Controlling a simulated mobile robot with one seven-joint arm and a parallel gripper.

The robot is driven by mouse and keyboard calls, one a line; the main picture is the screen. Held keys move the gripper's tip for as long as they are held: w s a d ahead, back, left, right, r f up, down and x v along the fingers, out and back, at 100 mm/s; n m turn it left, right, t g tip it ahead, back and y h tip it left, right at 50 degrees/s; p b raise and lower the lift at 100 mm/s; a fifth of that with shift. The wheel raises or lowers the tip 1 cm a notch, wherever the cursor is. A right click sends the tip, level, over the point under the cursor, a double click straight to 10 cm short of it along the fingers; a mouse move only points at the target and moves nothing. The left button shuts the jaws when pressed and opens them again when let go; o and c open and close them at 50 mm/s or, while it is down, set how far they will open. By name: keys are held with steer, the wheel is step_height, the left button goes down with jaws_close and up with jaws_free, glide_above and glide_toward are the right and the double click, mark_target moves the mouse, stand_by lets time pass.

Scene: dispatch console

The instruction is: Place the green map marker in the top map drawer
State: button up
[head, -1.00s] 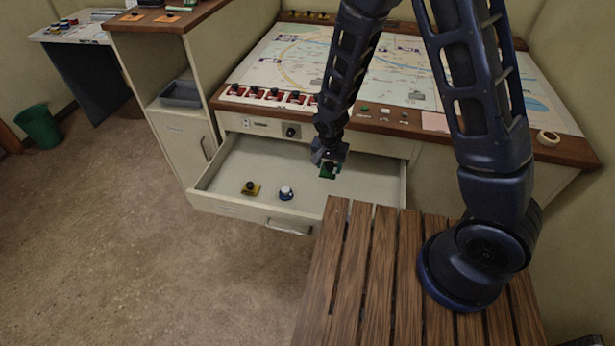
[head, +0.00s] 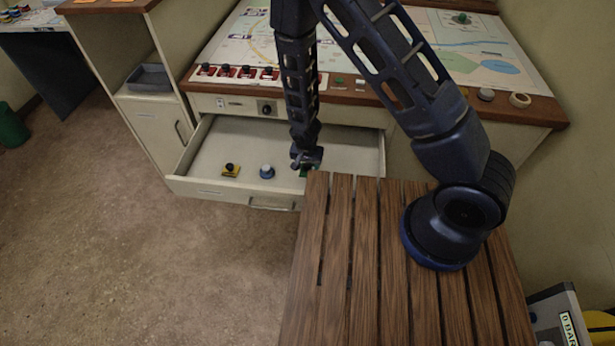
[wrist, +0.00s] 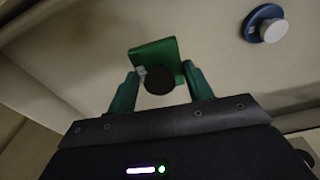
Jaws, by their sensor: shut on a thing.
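My gripper (head: 305,164) is shut on the green map marker (wrist: 152,55), a green plate with a black knob, which sits between the fingers in the wrist view. In the head view only a bit of green (head: 304,172) shows under the gripper. The top map drawer (head: 222,190) is pulled open, and my gripper is low inside its right part, near the front wall. Whether the marker touches the drawer floor I cannot tell.
A yellow marker (head: 231,170) and a blue-and-white marker (head: 267,172) lie in the drawer to the left. The blue one also shows in the wrist view (wrist: 266,24). Another green marker (head: 461,18) is on the map table. A slatted wooden surface (head: 345,260) is in front.

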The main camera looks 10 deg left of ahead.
mark_target(307, 166)
steer(key=shift+f, duration=3.4)
steer(key=shift+f, duration=0.1)
steer(key=o, duration=1)
steer(key=r, duration=0.4)
steer(key=s+r, duration=0.1)
steer(key=r, duration=0.7)
steer(key=shift+s, duration=0.2)
steer(key=shift+r, duration=0.15)
